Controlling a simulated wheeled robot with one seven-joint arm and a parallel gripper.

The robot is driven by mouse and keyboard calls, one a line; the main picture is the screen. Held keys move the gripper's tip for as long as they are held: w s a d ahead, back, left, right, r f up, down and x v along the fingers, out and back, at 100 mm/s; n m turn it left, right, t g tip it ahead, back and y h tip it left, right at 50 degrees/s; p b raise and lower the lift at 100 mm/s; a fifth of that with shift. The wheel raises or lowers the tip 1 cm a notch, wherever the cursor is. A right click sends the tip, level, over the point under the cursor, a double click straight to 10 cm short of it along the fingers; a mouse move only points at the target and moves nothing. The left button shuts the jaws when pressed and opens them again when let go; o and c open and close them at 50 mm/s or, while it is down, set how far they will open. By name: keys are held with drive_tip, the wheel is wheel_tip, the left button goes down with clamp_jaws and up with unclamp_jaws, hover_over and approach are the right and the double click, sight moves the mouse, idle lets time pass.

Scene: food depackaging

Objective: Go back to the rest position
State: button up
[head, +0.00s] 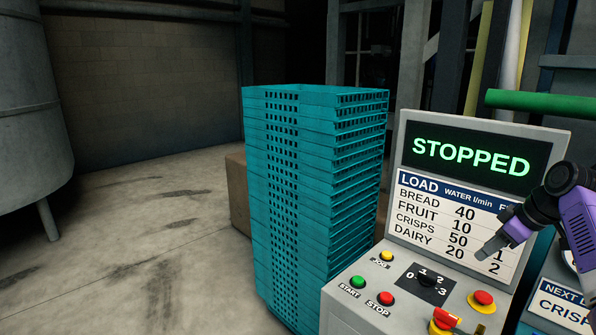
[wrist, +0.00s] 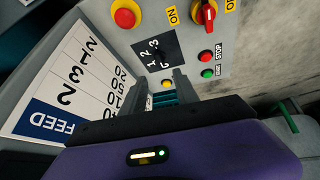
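My gripper (head: 490,247), with a purple wrist, hangs in front of the lower right of the control console's load chart, fingers pointing down and left. In the wrist view my gripper (wrist: 167,82) shows two grey fingers apart, with a gap between them and nothing held. The console's screen (head: 471,156) reads STOPPED in green. Its panel carries a black 0-to-3 selector knob (head: 428,280), a green START button (head: 357,282), a red STOP button (head: 386,298) and a yellow JOG button (head: 386,255). My gripper appears clear of all of them.
A tall stack of teal crates (head: 282,200) stands just left of the console. A red emergency button (head: 483,298) and a red-yellow switch (head: 444,319) sit on the panel. A green bar (head: 540,103) crosses above right. The floor (head: 150,235) at left is clear.

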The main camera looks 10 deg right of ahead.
drive_tip(key=w+d+r+m+t+h, duration=0.2)
drive_tip(key=w+r+t, duration=0.1)
drive_tip(key=w, duration=0.2)
wheel_tip(320, 180, down, 4)
drive_tip(key=a+f+m+t+h+b, duration=0.1)
drive_tip(key=a+m+t+h, duration=0.1)
drive_tip(key=a+m+t, duration=0.15)
drive_tip(key=s+a+f+m+t+h+b, duration=0.25)
drive_tip(key=s+a+f+t, duration=0.25)
drive_tip(key=s+a+f, duration=0.7)
drive_tip(key=s+a+f+y+b, duration=0.1)
drive_tip(key=s+a, duration=0.5)
drive_tip(key=s, duration=0.9)
drive_tip(key=s+a+f+n+g+y+b, duration=0.1)
drive_tip(key=s+a, duration=0.6)
drive_tip(key=s, duration=0.8)
drive_tip(key=s+a+f+n+g+y+b, duration=0.1)
drive_tip(key=s+a+f+y+b, duration=0.2)
drive_tip(key=s, duration=1.2)
drive_tip(key=a+f+b, duration=0.1)
drive_tip(key=a, duration=0.2)
drive_tip(key=shift+a+f, duration=0.25)
drive_tip(key=shift+f, duration=0.05)
